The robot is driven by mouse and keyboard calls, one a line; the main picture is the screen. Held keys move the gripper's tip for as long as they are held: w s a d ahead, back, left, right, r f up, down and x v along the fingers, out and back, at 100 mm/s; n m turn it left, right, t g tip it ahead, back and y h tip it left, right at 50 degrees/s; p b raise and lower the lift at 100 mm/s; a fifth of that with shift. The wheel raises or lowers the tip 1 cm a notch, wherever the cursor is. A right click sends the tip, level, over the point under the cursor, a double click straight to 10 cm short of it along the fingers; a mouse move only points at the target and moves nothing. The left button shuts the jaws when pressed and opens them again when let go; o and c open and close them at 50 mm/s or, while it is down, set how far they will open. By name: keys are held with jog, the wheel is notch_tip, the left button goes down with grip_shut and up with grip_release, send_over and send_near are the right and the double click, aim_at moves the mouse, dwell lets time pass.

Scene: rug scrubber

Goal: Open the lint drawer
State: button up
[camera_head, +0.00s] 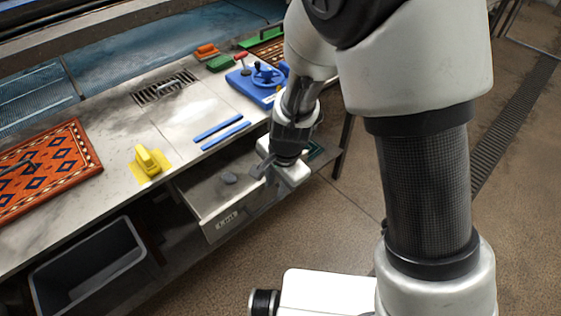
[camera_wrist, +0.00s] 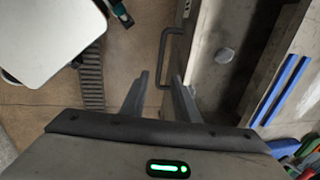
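The lint drawer is a grey metal box (camera_head: 228,210) under the front edge of the worktable, with a label on its front. In the wrist view its front wall (camera_wrist: 196,72) runs down the middle, and a dark bar handle (camera_wrist: 162,60) stands out from it. In the head view my gripper (camera_head: 264,166) is beside the drawer's right end.
On the worktable (camera_head: 115,175) are a patterned rug (camera_head: 45,165), a yellow-handled tool (camera_head: 149,162), two blue strips (camera_head: 222,130) and a blue device (camera_head: 258,82). A dark bin (camera_head: 95,270) stands below on the left. The floor (camera_head: 325,225) to the right looks clear.

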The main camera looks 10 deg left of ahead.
notch_tip(320, 180, up, 11)
jog(key=s+d+p, duration=0.1)
jog(key=p, duration=0.1)
jog(key=shift+s+d+r, duration=0.15)
jog(key=shift+s+d, duration=0.05)
jog(key=shift+d, duration=0.1)
jog(key=s+d+r+n+t+p, duration=0.1)
jog(key=d+r+n+p, duration=0.1)
jog(key=d+r, duration=0.35)
jog(key=d+r+n+t+p, duration=0.1)
jog(key=d+r, duration=0.2)
jog(key=r, duration=0.5)
jog(key=s+d+r+n+t+h+p, duration=0.1)
jog(key=s+d+r+n+t+p, duration=0.1)
jog(key=s+d+r+n, duration=0.3)
jog(key=s+d+r+p, duration=0.1)
jog(key=s+d+r, duration=0.3)
jog(key=d+r, duration=0.2)
jog(key=shift+s+d+r+h, duration=0.15)
jog(key=shift+d+r+h, duration=0.15)
jog(key=shift+r, duration=0.15)
jog(key=shift+a, duration=0.15)
